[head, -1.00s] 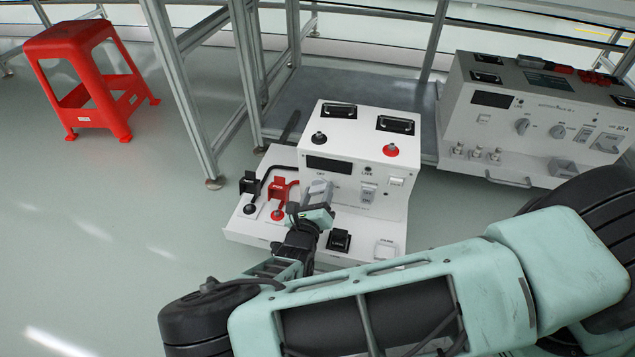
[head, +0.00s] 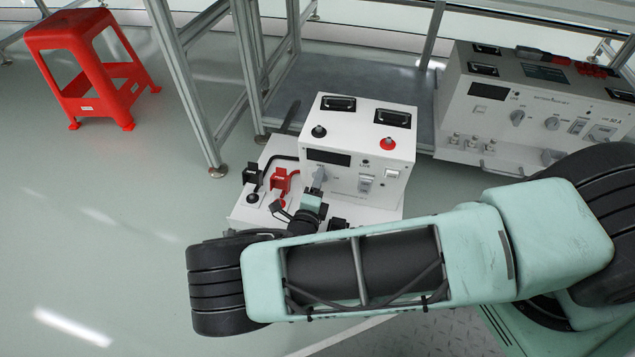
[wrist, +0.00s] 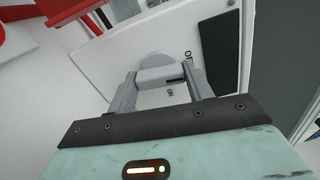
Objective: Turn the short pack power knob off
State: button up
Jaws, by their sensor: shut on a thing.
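In the wrist view the knob (wrist: 157,62) has a round base and a raised grip bar. My gripper (wrist: 161,84) has one finger at each end of the bar and is shut on it.
Black and red connectors (head: 280,182) with cables stand just left of the gripper. A white rocker switch (head: 366,184) is right of the knob. A larger white power unit (head: 535,115) stands at the right on a grey shelf. A red stool (head: 90,65) is far left.

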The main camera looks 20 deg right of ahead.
jog(key=shift+n, duration=0.7)
jog(key=o, duration=1)
jog(key=shift+a, duration=0.1)
jog(key=p+v, duration=0.3)
jog(key=v, duration=1.4)
jog(key=shift+s+p, duration=0.2)
jog(key=shift+p, duration=0.2)
